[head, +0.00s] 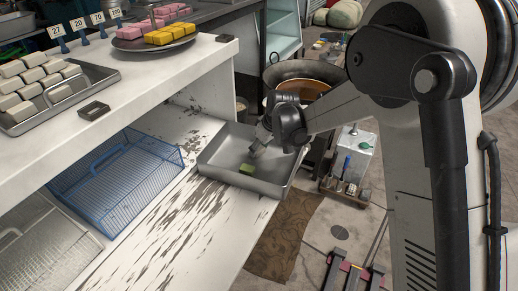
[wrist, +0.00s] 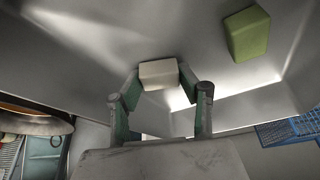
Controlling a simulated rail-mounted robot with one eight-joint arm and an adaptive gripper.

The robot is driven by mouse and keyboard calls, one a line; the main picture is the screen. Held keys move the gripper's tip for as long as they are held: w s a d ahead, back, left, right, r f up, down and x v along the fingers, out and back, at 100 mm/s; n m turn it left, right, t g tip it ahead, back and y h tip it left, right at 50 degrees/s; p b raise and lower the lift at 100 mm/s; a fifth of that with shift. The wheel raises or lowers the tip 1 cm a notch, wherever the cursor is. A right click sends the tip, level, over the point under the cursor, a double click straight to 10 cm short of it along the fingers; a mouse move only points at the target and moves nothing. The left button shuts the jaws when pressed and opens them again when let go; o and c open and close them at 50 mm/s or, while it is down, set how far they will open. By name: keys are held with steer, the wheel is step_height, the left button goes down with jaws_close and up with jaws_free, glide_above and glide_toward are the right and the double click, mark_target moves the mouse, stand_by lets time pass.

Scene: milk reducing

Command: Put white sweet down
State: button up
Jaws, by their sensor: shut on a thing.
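My gripper (head: 257,148) reaches down into a deep metal tray (head: 216,157) on the lower counter. In the wrist view my gripper (wrist: 160,79) is shut on a white sweet (wrist: 159,72), a pale block held between the two fingertips. The tray's bare metal (wrist: 195,40) fills much of that view. A green sweet (head: 246,170) lies in the tray close to the gripper; it also shows at the upper right of the wrist view (wrist: 247,33). In the head view the white sweet is not clearly visible. I cannot tell whether it touches the tray floor.
A blue wire basket (head: 118,178) stands left of the tray on the worn counter. The shelf above holds a tray of white sweets (head: 45,92) and a round plate (head: 150,44) with pink and yellow sweets. A wide pan (head: 305,72) is behind my arm.

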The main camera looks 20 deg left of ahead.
steer(key=o, duration=1)
steer(key=shift+f, duration=0.1)
steer(key=shift+r, duration=0.25)
steer(key=p+v, duration=0.1)
steer(key=v, duration=1.1)
